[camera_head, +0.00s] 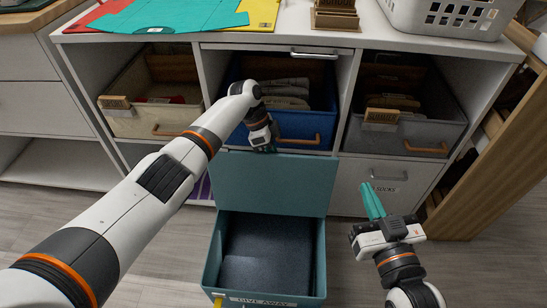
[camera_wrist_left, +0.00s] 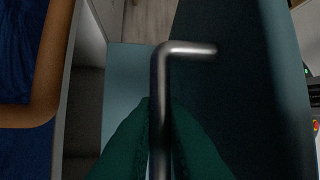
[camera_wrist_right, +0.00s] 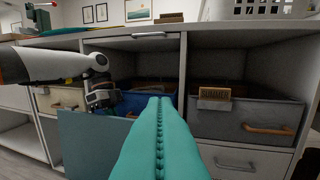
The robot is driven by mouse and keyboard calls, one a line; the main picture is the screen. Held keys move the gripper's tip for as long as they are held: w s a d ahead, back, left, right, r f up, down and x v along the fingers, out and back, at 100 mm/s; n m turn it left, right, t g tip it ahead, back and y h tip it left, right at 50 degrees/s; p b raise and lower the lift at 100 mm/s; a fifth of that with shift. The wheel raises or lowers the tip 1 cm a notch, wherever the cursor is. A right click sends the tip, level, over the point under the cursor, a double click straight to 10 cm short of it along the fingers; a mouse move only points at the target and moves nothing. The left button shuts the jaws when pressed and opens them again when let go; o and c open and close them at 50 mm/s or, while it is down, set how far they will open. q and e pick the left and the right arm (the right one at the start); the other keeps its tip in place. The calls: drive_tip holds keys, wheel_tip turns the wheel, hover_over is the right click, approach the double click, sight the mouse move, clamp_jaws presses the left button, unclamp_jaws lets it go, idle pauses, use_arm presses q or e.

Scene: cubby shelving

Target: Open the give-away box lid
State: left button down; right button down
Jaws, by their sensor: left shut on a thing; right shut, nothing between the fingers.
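The give-away box (camera_head: 212,262) is a teal box on the floor in the head view, with a "GIVE AWAY" label on its front. Its lid (camera_head: 275,186) stands raised at the back, so the dark interior shows. My left gripper (camera_head: 268,147) is at the lid's top edge. In the left wrist view its green fingers are shut on a bent metal handle (camera_wrist_left: 162,75), which meets the dark teal lid (camera_wrist_left: 240,90). My right gripper (camera_head: 372,201) is shut and empty, to the right of the box, with its teal fingers (camera_wrist_right: 160,105) pointing at the shelving.
Behind the lid is white cubby shelving with a cream bin (camera_head: 150,122), a blue bin (camera_head: 300,126) and a grey bin (camera_head: 400,139). A "SOCKS" drawer (camera_head: 360,177) is at the lower right. Floor left of the box is clear.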

use_arm(q)
drive_tip(key=shift+w, duration=0.1)
use_arm(e)
drive_tip(key=shift+w+a+r+t+y, duration=0.1)
drive_tip(key=shift+r+t+y, duration=0.2)
drive_tip(key=shift+r, duration=0.35)
use_arm(q)
drive_tip(key=c, duration=1.5)
unclamp_jaws()
